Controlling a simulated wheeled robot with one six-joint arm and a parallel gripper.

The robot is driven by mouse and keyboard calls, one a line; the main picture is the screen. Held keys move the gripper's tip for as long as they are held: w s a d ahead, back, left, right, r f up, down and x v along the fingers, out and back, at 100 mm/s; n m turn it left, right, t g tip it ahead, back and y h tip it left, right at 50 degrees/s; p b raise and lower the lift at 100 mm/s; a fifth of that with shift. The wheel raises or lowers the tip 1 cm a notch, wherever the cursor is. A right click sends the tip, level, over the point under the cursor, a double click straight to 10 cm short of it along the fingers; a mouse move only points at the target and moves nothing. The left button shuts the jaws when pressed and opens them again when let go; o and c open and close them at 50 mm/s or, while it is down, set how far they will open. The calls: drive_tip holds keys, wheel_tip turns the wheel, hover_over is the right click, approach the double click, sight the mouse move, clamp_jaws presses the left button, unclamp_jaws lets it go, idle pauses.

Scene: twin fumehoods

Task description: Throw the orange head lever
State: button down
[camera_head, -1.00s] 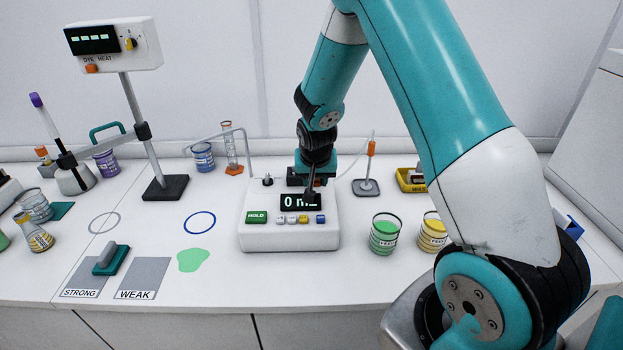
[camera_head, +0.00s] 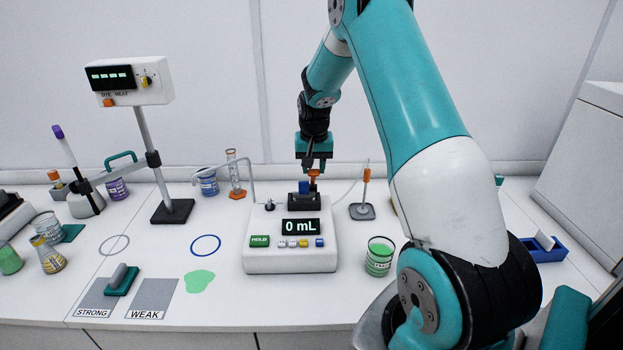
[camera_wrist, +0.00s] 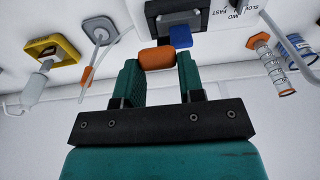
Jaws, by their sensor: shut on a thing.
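The orange head lever (camera_head: 314,174) stands at the back of the white dispenser unit (camera_head: 290,258), whose display reads 0 mL. My gripper (camera_head: 314,168) is above it, pointing down, with its fingers around the orange head. In the wrist view the orange head (camera_wrist: 157,58) sits between the two teal fingertips (camera_wrist: 157,70), and the gripper is shut on it. A blue lever head (camera_head: 304,187) is just left of the orange one, and it also shows beside the fingers in the wrist view (camera_wrist: 180,37). The lever's stem is mostly hidden.
A stand with an orange-topped rod (camera_head: 366,185) is right of the unit. A green beaker (camera_head: 379,256) stands in front of it. A graduated cylinder (camera_head: 235,172) and a blue-labelled beaker (camera_head: 208,183) are left. The yellow tray (camera_wrist: 52,47) shows in the wrist view.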

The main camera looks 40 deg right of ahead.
drive_tip(key=w+d, duration=0.8)
drive_tip(key=shift+w+r+b, duration=0.15)
drive_tip(key=shift+r+b, duration=0.25)
drive_tip(key=shift+r, duration=0.05)
idle(0.4)
drive_tip(key=c, duration=0.7)
unclamp_jaws()
drive_tip(key=shift+w, duration=0.1)
drive_tip(key=shift+r, duration=0.1)
drive_tip(key=r+b, duration=0.1)
drive_tip(key=r, duration=0.4)
drive_tip(key=s+a+r+b, duration=0.1)
drive_tip(key=r, duration=0.5)
drive_tip(key=r+b, duration=0.2)
drive_tip(key=r, duration=0.4)
drive_tip(key=shift+s+a+r, duration=0.1)
drive_tip(key=shift+s+a, duration=0.15)
